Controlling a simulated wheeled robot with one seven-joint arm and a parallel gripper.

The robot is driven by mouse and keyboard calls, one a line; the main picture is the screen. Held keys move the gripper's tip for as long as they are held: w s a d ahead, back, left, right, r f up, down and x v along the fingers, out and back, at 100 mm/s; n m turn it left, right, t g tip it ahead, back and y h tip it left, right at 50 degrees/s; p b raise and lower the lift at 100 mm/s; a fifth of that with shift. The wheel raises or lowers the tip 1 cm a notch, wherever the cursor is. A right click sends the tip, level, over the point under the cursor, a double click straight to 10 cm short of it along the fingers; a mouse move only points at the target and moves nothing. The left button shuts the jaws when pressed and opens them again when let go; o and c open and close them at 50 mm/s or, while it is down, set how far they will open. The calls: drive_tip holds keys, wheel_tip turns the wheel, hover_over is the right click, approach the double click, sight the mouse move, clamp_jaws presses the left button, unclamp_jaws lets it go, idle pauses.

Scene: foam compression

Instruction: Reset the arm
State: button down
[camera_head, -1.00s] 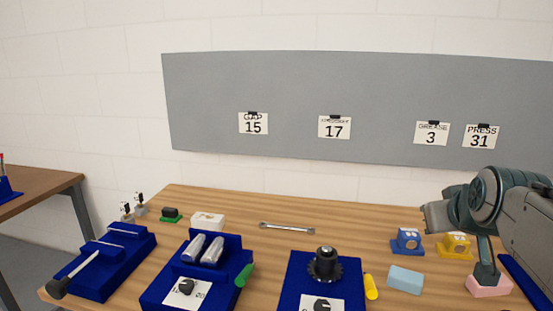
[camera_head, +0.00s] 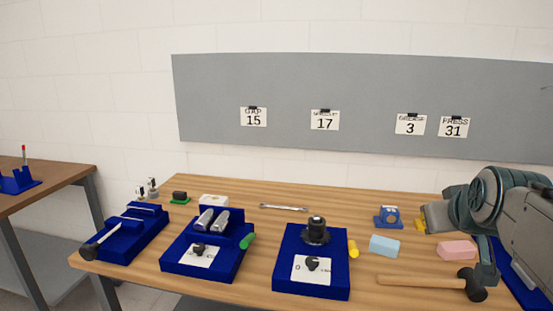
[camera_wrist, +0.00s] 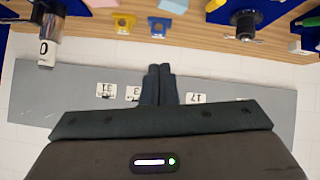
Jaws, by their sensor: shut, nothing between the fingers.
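My gripper (camera_head: 488,274) is at the right of the head view, at the end of my arm, beside the hammer's head in the picture. In the wrist view its two dark fingers (camera_wrist: 158,80) lie together, shut and empty. The pink foam block (camera_head: 457,249) and the light blue foam block (camera_head: 384,245) lie on the table, apart from the fingers. In the wrist view, the light blue block (camera_wrist: 174,5) shows at the top edge.
A hammer (camera_head: 425,281) lies near the table's front right. Blue fixtures (camera_head: 288,279) stand on the wooden table (camera_head: 255,280). A wrench (camera_head: 283,207) lies at the back. A grey board (camera_head: 350,100) with numbered cards hangs behind. A second table (camera_head: 60,180) stands left.

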drive_tip(key=s+a+f+g+y, duration=0.1)
drive_tip(key=s+a+f+g, duration=0.2)
drive_tip(key=s+a+f, duration=0.3)
drive_tip(key=s+a+f+g+y, duration=0.1)
drive_tip(key=s+a+f+g, duration=0.3)
drive_tip(key=a+f, duration=0.5)
wheel_tip(320, 180, down, 4)
drive_tip(key=shift+s+a+r+y, duration=0.2)
drive_tip(key=shift+s+r+y, duration=0.1)
drive_tip(key=shift+s, duration=0.9)
